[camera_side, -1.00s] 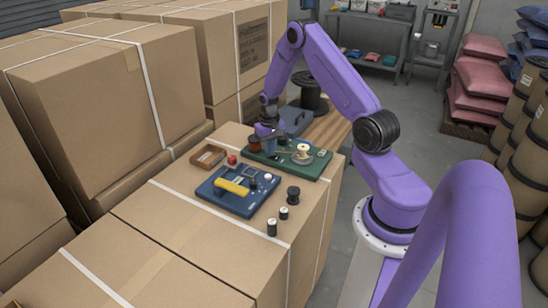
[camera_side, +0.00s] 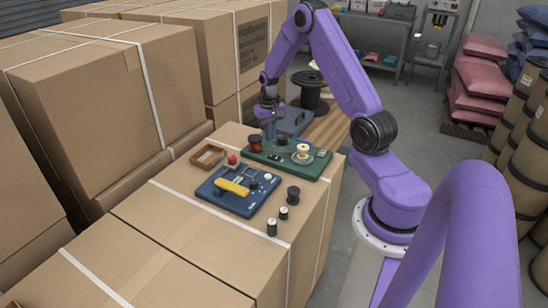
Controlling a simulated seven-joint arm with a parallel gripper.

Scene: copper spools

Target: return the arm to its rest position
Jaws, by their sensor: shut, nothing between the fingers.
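My purple arm reaches from its base at the right over the work surface. My gripper (camera_side: 269,131) is shut and empty, pointing down above the back part of the green board (camera_side: 310,168). A copper-brown spool (camera_side: 255,143) stands on the green board just left of and below my gripper. A pale spool (camera_side: 303,152) stands on the same board to the right. The exact gap between the fingertips and the board is hard to tell.
A blue board (camera_side: 225,200) with a yellow bar (camera_side: 232,187) lies in front. Near it are a brown open box (camera_side: 208,156), a red knob (camera_side: 232,159) and small dark spools (camera_side: 293,193). A big black spool (camera_side: 310,90) stands behind. Tall cartons (camera_side: 90,100) rise at the left.

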